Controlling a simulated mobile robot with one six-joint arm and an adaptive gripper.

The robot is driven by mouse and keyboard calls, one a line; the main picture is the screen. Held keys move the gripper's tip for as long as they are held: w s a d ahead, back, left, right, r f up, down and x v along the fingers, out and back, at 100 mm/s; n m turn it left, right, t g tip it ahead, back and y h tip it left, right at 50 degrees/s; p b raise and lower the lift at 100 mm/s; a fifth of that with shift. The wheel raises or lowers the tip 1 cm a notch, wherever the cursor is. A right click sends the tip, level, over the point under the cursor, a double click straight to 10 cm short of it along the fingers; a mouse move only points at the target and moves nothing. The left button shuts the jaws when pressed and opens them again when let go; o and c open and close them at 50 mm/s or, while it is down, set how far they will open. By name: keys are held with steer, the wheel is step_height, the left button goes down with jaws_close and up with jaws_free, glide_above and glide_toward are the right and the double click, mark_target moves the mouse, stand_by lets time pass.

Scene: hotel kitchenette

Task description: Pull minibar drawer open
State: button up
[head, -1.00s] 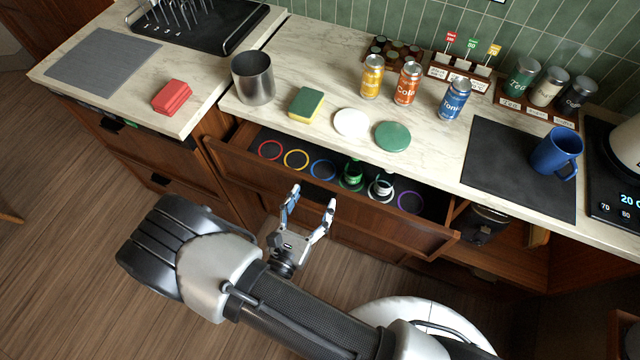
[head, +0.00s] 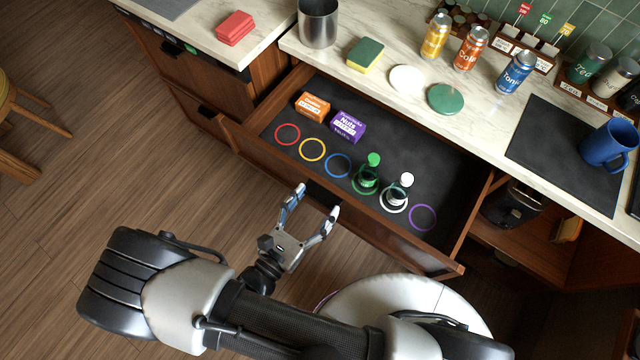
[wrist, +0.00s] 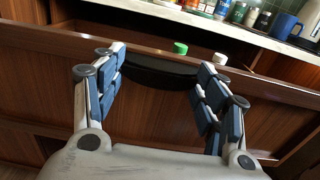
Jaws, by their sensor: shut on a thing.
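The minibar drawer (head: 375,222) stands well out from the cabinet in the head view, its dark-lined inside in sight. In the wrist view its wooden front (wrist: 60,50) fills the width, with a black handle (wrist: 150,73) in the middle. My gripper (head: 314,200) is at the drawer front in the head view. Its fingers (wrist: 152,85) are spread to the two ends of the handle and shut on it. The exact contact at the fingertips is hard to see.
In the drawer are an orange box (head: 312,106), a purple box (head: 347,126), a green-capped bottle (head: 368,175), a white-capped bottle (head: 399,190) and several coloured rings. Cans and a blue mug (head: 605,147) stand on the counter. A stool (head: 15,110) is at the left.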

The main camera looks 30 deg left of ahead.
steer(key=shift+s, duration=0.85)
steer(key=shift+f, duration=0.1)
steer(key=o, duration=1.3)
steer(key=s, duration=0.8)
steer(key=s+a, duration=0.1)
steer(key=s, duration=0.3)
steer(key=shift+w, duration=0.1)
